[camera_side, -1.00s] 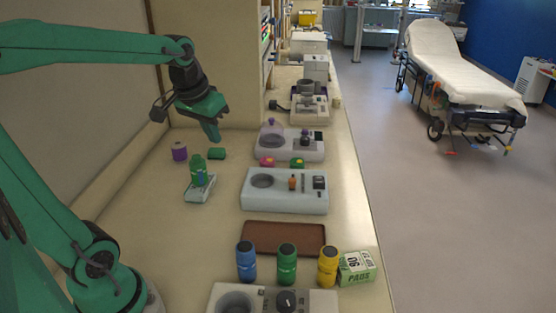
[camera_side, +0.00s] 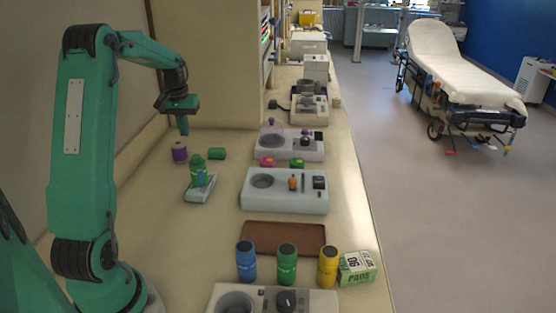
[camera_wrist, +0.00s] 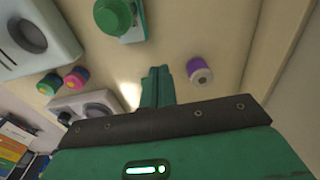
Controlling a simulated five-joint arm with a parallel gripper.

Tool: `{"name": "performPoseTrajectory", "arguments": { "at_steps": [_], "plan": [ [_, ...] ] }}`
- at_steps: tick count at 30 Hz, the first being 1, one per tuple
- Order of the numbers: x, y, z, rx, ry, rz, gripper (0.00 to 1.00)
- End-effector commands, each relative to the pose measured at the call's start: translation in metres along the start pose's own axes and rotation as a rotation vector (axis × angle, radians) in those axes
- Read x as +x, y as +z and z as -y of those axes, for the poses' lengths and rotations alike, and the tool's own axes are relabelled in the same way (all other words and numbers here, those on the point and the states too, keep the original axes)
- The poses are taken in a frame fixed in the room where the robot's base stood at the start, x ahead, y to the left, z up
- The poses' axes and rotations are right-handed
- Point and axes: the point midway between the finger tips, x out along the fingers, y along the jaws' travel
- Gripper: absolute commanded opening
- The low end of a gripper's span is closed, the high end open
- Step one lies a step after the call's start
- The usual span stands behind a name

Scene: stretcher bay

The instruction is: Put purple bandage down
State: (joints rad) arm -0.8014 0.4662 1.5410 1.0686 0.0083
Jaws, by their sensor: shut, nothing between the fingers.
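The purple bandage (camera_side: 179,151) is a small roll standing upright on the counter near the wall. My gripper (camera_side: 183,131) is shut and empty, pointing down above the counter close to the purple bandage. In the wrist view my closed fingers (camera_wrist: 158,75) are together, apart from the bandage.
Pale devices (camera_side: 284,203), a brown tray (camera_side: 262,247) and several coloured bottles line the counter's right side. The left counter is clear.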

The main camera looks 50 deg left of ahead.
Motion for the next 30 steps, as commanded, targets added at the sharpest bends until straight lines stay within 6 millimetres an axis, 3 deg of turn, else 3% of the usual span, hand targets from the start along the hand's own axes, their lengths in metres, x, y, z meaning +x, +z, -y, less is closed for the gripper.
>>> {"name": "performPoseTrajectory", "arguments": {
  "at_steps": [4, 10, 23, 30],
  "plan": [
    [0.029, -0.015, 0.037, -0.068, -0.003, 0.038, 0.0],
    [0.05, -0.024, 0.063, -0.115, -0.003, 0.062, 0.0],
    [0.059, -0.024, 0.068, -0.123, -0.003, 0.068, 0.0],
    [0.079, -0.022, 0.067, -0.122, -0.003, 0.069, 0.0]
  ]
}}
